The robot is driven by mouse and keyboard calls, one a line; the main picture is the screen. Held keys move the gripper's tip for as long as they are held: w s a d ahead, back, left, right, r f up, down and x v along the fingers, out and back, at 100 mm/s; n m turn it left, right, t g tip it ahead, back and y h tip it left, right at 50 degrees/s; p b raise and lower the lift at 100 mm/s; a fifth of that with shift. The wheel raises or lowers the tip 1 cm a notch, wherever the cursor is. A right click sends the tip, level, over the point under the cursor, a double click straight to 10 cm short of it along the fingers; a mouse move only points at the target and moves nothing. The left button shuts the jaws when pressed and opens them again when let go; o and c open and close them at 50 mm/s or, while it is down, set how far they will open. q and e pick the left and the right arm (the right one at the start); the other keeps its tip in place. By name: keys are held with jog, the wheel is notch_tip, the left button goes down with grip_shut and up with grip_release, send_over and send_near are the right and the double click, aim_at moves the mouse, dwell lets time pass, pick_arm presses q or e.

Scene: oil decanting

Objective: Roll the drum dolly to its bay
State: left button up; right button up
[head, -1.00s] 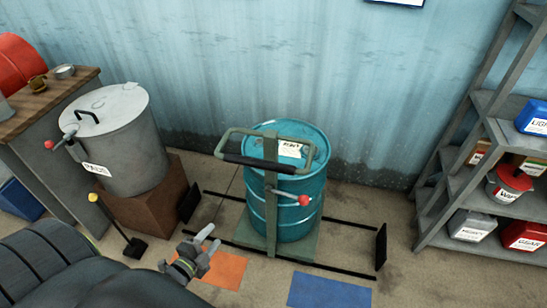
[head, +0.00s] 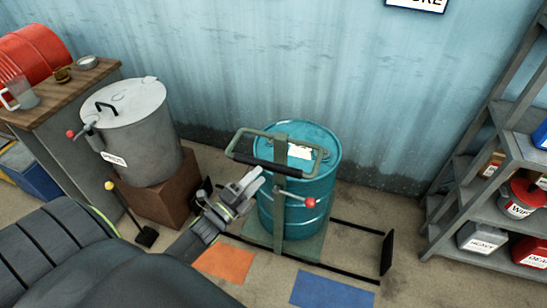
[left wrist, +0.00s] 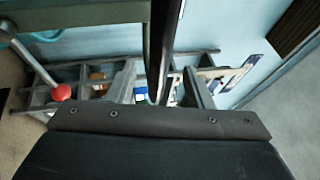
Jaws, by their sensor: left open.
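A teal drum (head: 325,165) stands upright on the green drum dolly (head: 278,225). The dolly has an upright post and a looped handle with a black grip (head: 265,165). The dolly sits on dark floor rails (head: 350,272). An orange floor patch (head: 225,263) and a blue one (head: 332,289) lie in front of the rails. My left gripper (head: 257,180) is open and empty, close to the left part of the handle. In the left wrist view, the black grip (left wrist: 165,35) extends toward the space between the open fingers (left wrist: 160,88). My right gripper is out of view.
A grey lidded drum (head: 135,130) stands on a brown block at left, beside a workbench (head: 50,110). A yellow-knobbed floor lever (head: 125,208) is near my left arm. A black end stop (head: 387,252) ends the rails at right, before a grey shelf (head: 465,195).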

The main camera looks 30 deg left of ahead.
pick_arm(q)
jog(key=p+x, duration=0.1)
jog(key=x, duration=0.6)
jog(key=shift+w+p, duration=0.3)
grip_shut()
